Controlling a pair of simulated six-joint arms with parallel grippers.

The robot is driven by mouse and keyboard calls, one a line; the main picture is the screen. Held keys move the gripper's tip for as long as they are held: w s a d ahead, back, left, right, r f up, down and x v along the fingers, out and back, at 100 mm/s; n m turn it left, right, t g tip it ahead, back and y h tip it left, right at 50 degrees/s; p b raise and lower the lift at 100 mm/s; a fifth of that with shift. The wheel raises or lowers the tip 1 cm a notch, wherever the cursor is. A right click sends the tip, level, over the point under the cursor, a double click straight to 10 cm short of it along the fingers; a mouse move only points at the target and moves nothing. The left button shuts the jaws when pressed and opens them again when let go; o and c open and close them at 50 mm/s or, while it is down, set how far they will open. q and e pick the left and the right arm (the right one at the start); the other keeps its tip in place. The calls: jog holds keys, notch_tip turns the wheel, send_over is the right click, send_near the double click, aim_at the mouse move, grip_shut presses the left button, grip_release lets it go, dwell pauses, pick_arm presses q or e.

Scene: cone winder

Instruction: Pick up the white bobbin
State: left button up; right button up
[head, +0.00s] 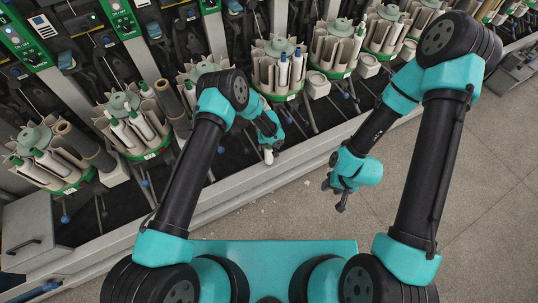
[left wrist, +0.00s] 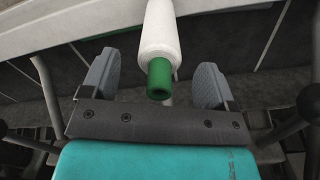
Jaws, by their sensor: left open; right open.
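The white bobbin (left wrist: 163,32), with a green hollow tube end (left wrist: 159,76) facing me, lies between the two grey fingers of my left gripper (left wrist: 156,82) in the left wrist view. A gap shows on both sides of it, so the open fingers do not touch it. In the head view only a small white part of the bobbin (head: 268,157) shows below my left gripper (head: 270,143), by the grey ledge. My right gripper (head: 335,193) is open and empty above the floor. The bobbin's far end is cut off in the left wrist view.
A long grey ledge (head: 285,165) runs along the front of the winder. Round green-based magazines (head: 281,68) with several white bobbins stand in a row behind it. A grey box (head: 32,235) is at the left. The concrete floor (head: 470,180) at the right is clear.

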pick_arm(q)
notch_tip(320, 180, down, 2)
dwell(0.5)
jog(key=c, duration=0.9)
jog(key=shift+r, duration=0.15)
jog(key=shift+r, duration=1.45)
jog(key=shift+s+r, duration=0.15)
jog(key=shift+r, duration=0.1)
jog(key=s, duration=0.5)
jog(key=s+r, duration=0.1)
jog(key=s, duration=0.9)
jog(key=shift+s+r, duration=0.2)
jog(key=shift+s, duration=0.2)
